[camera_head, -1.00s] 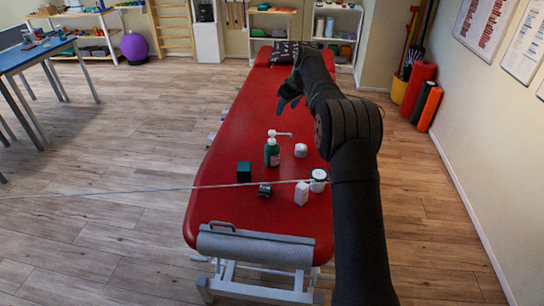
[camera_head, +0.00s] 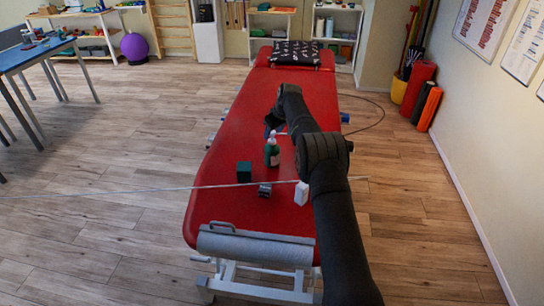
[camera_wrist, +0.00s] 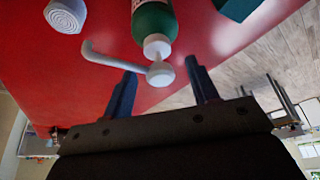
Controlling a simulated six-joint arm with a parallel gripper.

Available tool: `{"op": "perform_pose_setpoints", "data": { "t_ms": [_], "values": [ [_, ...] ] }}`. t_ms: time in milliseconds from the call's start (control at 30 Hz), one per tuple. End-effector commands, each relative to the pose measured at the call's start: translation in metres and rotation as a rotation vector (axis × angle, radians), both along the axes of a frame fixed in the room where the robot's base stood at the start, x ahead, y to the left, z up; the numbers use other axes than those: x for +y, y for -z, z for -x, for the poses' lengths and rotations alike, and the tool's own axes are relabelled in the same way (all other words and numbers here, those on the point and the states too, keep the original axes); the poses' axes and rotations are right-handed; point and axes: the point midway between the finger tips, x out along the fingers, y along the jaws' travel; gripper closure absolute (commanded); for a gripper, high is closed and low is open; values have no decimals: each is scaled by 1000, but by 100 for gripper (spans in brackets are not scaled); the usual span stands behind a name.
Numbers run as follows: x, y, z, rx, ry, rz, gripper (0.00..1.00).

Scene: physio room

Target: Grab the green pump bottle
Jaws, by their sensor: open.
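The green pump bottle (camera_head: 272,152) stands upright on the red treatment table (camera_head: 230,205), and its white pump top is partly covered by my gripper in the head view. In the wrist view the bottle (camera_wrist: 155,22) shows its green body and white pump head. My gripper (camera_head: 270,126) is just behind and above the bottle in the head view. In the wrist view my gripper (camera_wrist: 163,85) is open, its two blue fingers on either side of the pump head's end. The jaws are empty, and I cannot tell whether a finger touches the pump.
A patterned pillow (camera_head: 295,53) lies at the far end.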

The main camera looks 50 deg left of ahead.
Motion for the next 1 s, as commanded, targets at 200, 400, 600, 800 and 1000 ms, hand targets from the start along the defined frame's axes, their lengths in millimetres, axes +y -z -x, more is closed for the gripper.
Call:
{"op": "perform_pose_setpoints", "data": {
  "t_ms": [200,400,600,800,1000],
  "values": [
    [6,15,0,-2,1,-1,46],
    [6,16,0,-2,1,-1,46],
    [6,16,0,-2,1,0,80],
    [6,16,0,-1,0,0,100],
    [6,14,0,-3,1,-3,100]
  ]
}}
